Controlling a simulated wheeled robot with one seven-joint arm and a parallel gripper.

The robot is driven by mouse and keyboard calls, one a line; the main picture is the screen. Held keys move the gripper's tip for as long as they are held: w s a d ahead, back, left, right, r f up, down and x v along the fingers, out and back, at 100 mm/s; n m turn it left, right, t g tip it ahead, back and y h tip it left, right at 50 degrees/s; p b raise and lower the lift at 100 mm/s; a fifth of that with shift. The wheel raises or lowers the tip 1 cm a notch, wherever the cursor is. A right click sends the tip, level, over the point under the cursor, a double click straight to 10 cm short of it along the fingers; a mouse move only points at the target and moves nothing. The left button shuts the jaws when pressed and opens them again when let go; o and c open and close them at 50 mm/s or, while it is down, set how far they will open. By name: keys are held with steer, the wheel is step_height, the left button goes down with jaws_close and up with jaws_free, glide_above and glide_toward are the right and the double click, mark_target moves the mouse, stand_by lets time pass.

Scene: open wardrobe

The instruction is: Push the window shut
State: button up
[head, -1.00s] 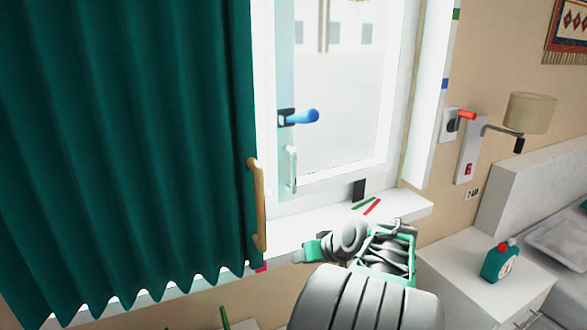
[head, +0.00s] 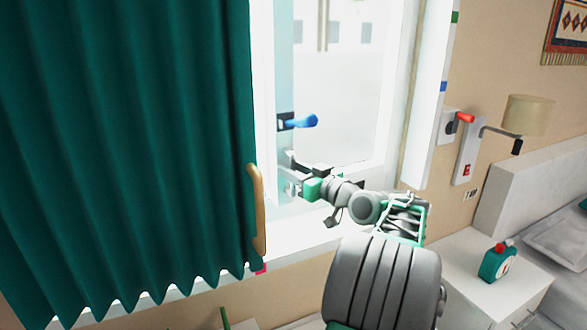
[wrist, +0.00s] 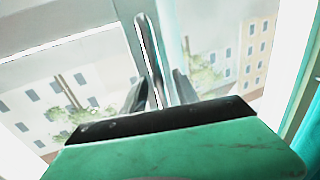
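The window (head: 286,60) has a white frame and a clear pane, right of the green curtain. How far its sash stands open I cannot tell. A blue lever handle (head: 302,121) sits on its left stile. Below it is an upright pale pull bar, mostly hidden by my gripper (head: 292,174) in the head view. In the wrist view the pull bar (wrist: 149,50) rises between the two fingers of my gripper (wrist: 159,90). The fingers are apart, one on each side of the bar. I cannot tell whether they touch it.
The green curtain (head: 120,140) hangs at the left, with a tan bar (head: 257,208) at its edge. The white sill (head: 318,236) runs below the window. A bedside cabinet (head: 465,262) with a teal bottle (head: 497,263) and a wall lamp (head: 528,114) stand right.

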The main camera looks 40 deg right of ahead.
mark_target(284, 165)
steer(key=shift+c, duration=0.4)
jaws_close()
steer(key=shift+w+d+f+b, duration=0.15)
steer(key=shift+w+b, duration=0.1)
steer(key=shift+w, duration=0.75)
steer(key=shift+w+d+r+b, duration=0.1)
steer(key=shift+w+b, duration=0.15)
steer(key=shift+w, duration=0.7)
steer(key=shift+o, duration=0.4)
jaws_free()
steer(key=shift+s, duration=0.1)
steer(key=s+b, duration=0.1)
steer(key=s, duration=0.6)
steer(key=shift+s+b, duration=0.35)
steer(key=shift+s, duration=0.05)
